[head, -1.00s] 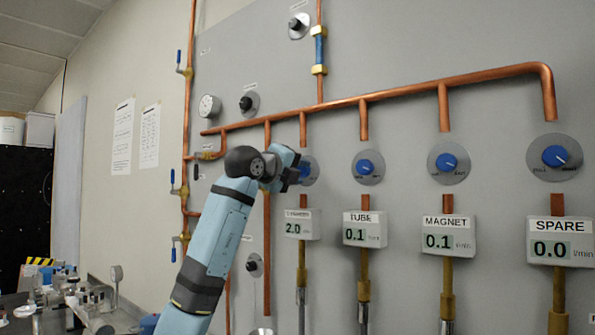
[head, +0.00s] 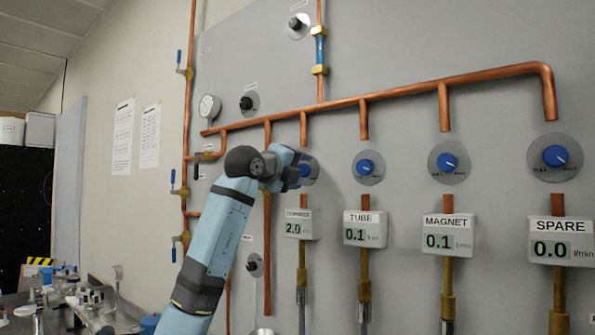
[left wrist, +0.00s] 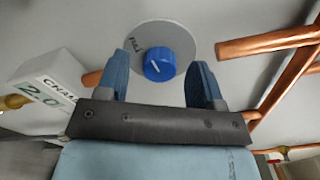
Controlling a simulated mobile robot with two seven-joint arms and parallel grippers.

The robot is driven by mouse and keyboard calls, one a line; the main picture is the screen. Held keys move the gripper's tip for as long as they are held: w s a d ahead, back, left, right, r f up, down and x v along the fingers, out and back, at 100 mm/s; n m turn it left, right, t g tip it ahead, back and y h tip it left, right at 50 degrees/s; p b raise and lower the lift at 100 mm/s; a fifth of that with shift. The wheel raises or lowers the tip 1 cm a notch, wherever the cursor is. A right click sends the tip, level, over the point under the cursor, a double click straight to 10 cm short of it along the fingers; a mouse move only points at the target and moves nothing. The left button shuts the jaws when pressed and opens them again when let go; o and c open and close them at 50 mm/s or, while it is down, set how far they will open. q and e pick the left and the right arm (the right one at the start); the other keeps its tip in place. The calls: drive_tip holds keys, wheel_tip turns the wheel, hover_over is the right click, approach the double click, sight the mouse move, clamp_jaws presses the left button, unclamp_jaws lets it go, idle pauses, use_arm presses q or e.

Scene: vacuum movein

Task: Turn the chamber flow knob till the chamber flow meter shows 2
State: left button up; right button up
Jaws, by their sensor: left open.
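The chamber flow knob (head: 305,170) is blue on a round grey plate, partly hidden behind my left gripper (head: 292,170) in the head view. In the left wrist view the knob (left wrist: 159,64) shows whole, with a white pointer line, between the two spread fingers of my left gripper (left wrist: 160,80). The fingers are open and apart from the knob on both sides. The chamber flow meter (head: 298,225) hangs below the knob and reads 2.0. It also shows tilted at the left of the left wrist view (left wrist: 45,92). My right gripper is not in view.
To the right are the tube knob (head: 368,167), magnet knob (head: 448,162) and spare knob (head: 555,156), with meters reading 0.1, 0.1 and 0.0. A copper pipe (head: 400,95) runs above the knobs. A pressure gauge (head: 209,107) and a black knob (head: 247,103) are at the upper left.

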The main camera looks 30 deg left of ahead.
use_arm(q)
drive_tip(key=s+a, duration=0.1)
drive_tip(key=s, duration=1.2)
drive_tip(key=shift+s, duration=0.35)
